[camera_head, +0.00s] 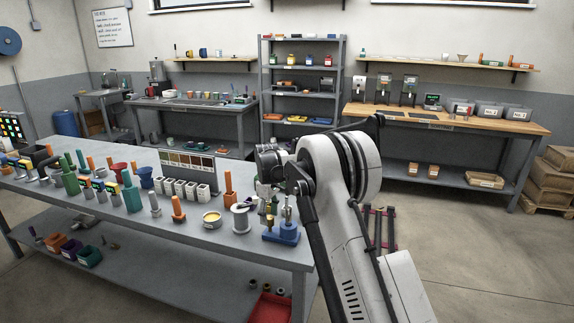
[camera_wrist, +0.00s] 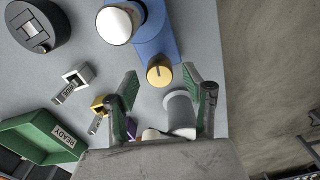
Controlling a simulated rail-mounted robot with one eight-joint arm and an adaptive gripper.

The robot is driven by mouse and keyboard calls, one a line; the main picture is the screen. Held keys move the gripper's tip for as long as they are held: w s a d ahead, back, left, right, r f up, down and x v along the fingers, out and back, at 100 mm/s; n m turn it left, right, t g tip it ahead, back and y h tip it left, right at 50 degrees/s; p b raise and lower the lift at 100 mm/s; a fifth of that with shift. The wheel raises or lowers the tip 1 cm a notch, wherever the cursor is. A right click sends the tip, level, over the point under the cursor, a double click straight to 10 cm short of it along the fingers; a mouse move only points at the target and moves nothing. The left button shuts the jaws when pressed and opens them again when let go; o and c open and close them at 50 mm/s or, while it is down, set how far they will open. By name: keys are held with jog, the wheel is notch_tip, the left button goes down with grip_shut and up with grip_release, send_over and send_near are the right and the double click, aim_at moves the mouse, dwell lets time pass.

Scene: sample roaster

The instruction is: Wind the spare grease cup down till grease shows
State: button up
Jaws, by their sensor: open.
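A blue block (camera_head: 281,236) stands at the near right corner of the grey bench and carries upright metal fittings. In the wrist view, the blue block (camera_wrist: 150,38) holds a round brass cap (camera_wrist: 159,70), seen from above, and a larger pale round top (camera_wrist: 116,24). The brass cap looks like a grease cup; I cannot tell which fitting is the spare. My gripper (camera_wrist: 161,82) is open, its green-padded fingers on either side of the brass cap's line and apparently not touching it. No grease is visible. In the head view my wrist hides part of this area.
A grey cylinder (camera_wrist: 179,112) lies between my fingers, nearer the palm. The bench edge is close on the right, with open floor beyond.

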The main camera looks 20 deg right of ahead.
aim_at(270, 218)
notch_tip(270, 218, up, 13)
jog(key=s+d+r+m+t, duration=0.2)
jog(key=s+r+m, duration=0.1)
jog(key=s+r, duration=0.9)
jog(key=shift+s+r+m+t, duration=0.3)
jog(key=shift+s+r+t, duration=0.1)
jog(key=shift+s, duration=1.35)
jog(key=shift+d, duration=0.1)
